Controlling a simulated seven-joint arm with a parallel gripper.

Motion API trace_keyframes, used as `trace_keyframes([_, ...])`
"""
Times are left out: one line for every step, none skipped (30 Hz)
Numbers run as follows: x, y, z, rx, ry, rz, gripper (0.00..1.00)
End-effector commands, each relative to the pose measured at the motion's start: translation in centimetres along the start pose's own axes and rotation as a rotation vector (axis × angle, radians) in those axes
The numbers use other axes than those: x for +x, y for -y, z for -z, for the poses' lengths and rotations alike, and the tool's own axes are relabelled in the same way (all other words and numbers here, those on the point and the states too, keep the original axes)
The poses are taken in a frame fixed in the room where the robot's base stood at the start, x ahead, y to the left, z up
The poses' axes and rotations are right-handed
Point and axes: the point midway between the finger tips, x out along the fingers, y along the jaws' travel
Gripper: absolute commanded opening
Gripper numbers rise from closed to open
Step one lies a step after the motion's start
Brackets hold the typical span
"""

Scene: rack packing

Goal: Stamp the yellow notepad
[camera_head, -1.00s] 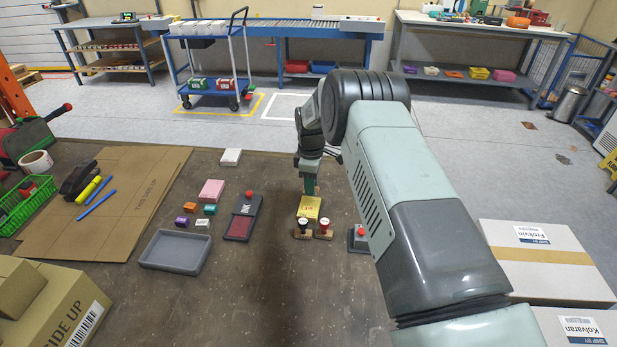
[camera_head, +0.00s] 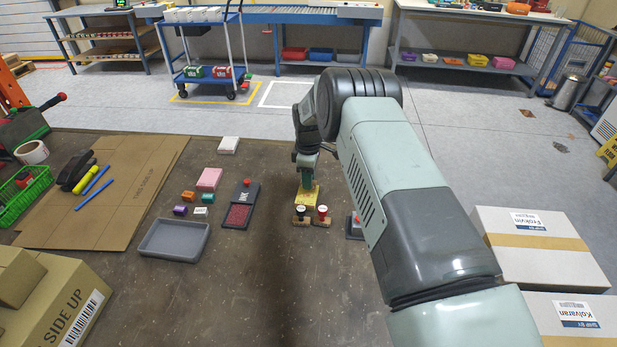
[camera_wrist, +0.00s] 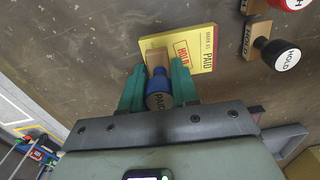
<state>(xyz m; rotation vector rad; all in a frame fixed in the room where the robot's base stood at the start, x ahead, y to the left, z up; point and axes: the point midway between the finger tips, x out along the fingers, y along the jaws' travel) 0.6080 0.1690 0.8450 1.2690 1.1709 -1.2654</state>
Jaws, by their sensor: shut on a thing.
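The yellow notepad (camera_head: 302,200) lies on the brown table under my gripper (camera_head: 307,183). In the wrist view the notepad (camera_wrist: 204,40) reads "MARK AS PAID" and has a red boxed "HOLD" mark. My gripper (camera_wrist: 159,88) is shut on a wooden stamp with a blue knob labelled PAID (camera_wrist: 158,100). The stamp's block is over the notepad's near edge part; I cannot tell whether it touches the paper. A black-knobbed HOLD stamp (camera_wrist: 279,53) and a red-knobbed stamp (camera_head: 322,214) stand close by the notepad. The black one also shows in the head view (camera_head: 301,212).
A dark red ink pad (camera_head: 238,215) lies to the left, with a grey tray (camera_head: 174,252) and small coloured blocks near it. Cardboard boxes (camera_head: 540,272) are at the right. The table in front of the stamps is clear.

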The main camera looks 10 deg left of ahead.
Motion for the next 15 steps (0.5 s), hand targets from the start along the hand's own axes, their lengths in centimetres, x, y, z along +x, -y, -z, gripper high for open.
trace_keyframes([-0.01,0.00,0.00,0.000,0.000,0.000,0.10])
trace_keyframes([0.00,0.00,0.00,0.000,0.000,0.000,0.10])
trace_keyframes([0.01,0.00,0.00,0.000,0.000,0.000,0.10])
trace_keyframes([0.03,0.00,0.00,0.000,0.000,0.000,0.10])
trace_keyframes([0.05,0.00,0.00,0.000,0.000,0.000,0.10])
trace_keyframes([0.08,0.00,0.00,0.000,0.000,0.000,0.10])
trace_keyframes([0.12,0.00,0.00,0.000,0.000,0.000,0.10])
trace_keyframes([0.15,-0.01,0.00,0.000,0.000,0.000,0.10])
trace_keyframes([0.19,-0.01,0.00,0.000,0.000,0.000,0.10])
trace_keyframes([0.23,-0.01,0.00,0.000,0.000,0.000,0.10])
trace_keyframes([0.27,0.00,0.00,0.000,0.000,0.000,0.10])
trace_keyframes([0.32,0.00,0.00,0.000,0.000,0.000,0.10])
trace_keyframes([0.36,0.00,0.00,0.000,0.000,0.000,0.10])
trace_keyframes([0.40,0.00,0.00,0.000,0.000,0.000,0.10])
trace_keyframes([0.45,0.00,0.00,0.000,0.000,0.000,0.10])
